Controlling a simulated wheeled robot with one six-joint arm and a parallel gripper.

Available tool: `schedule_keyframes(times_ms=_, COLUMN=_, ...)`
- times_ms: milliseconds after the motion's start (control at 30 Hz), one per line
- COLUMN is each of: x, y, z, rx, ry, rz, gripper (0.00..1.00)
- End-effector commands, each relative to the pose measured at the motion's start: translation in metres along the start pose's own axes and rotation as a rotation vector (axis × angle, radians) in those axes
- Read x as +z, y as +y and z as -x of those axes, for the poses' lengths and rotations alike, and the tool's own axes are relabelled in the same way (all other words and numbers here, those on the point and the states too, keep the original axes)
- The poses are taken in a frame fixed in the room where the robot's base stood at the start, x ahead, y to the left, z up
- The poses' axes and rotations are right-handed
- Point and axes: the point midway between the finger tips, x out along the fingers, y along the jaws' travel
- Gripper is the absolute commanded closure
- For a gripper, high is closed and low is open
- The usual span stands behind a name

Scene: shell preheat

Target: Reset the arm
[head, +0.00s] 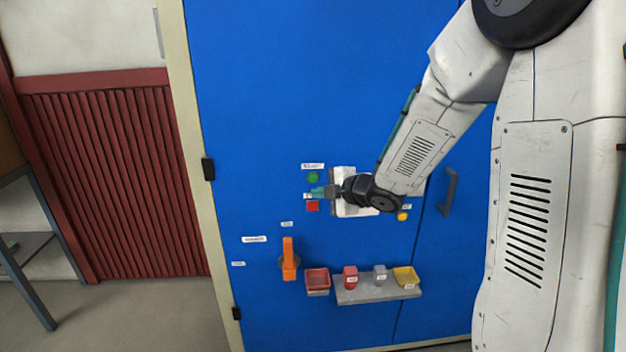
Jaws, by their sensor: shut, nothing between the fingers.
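My arm reaches from the right side of the head view toward a blue cabinet (270,90). My gripper (318,192) is shut, with nothing seen between its fingers. I cannot tell whether the fingertips touch the panel. A white panel (349,208) is partly hidden behind my wrist.
An orange lever (289,258) stands upright at lower left. A red bin (317,281) is beside a grey shelf (375,293) with small red, grey and yellow containers. A yellow knob (402,216) and dark handle (447,192) are at right. Floor at left is clear.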

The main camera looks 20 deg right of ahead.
Motion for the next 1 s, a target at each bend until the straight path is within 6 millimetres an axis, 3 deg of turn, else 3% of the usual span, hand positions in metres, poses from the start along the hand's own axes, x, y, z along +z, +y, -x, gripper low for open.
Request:
schedule_keyframes(times_ms=267, x=0.001, y=-0.001, z=0.0, rx=-0.005, ry=-0.006, rz=-0.016, gripper=1.0)
schedule_keyframes(times_ms=367, x=0.016, y=-0.011, z=0.001, rx=-0.049, ry=-0.081, rz=-0.076, gripper=1.0)
schedule_keyframes(times_ms=467, x=0.046, y=-0.035, z=0.01, rx=-0.128, ry=-0.251, rz=-0.214, gripper=1.0)
schedule_keyframes(times_ms=600, x=0.075, y=-0.057, z=0.058, rx=-0.205, ry=-0.566, rz=-0.476, gripper=1.0)
schedule_keyframes(times_ms=733, x=0.068, y=-0.071, z=0.119, rx=-0.246, ry=-0.827, rz=-0.736, gripper=1.0)
schedule_keyframes(times_ms=867, x=0.032, y=-0.088, z=0.186, rx=-0.29, ry=-1.039, rz=-1.001, gripper=1.0)
schedule_keyframes(times_ms=1000, x=-0.026, y=-0.106, z=0.249, rx=-0.356, ry=-1.18, rz=-1.251, gripper=1.0)
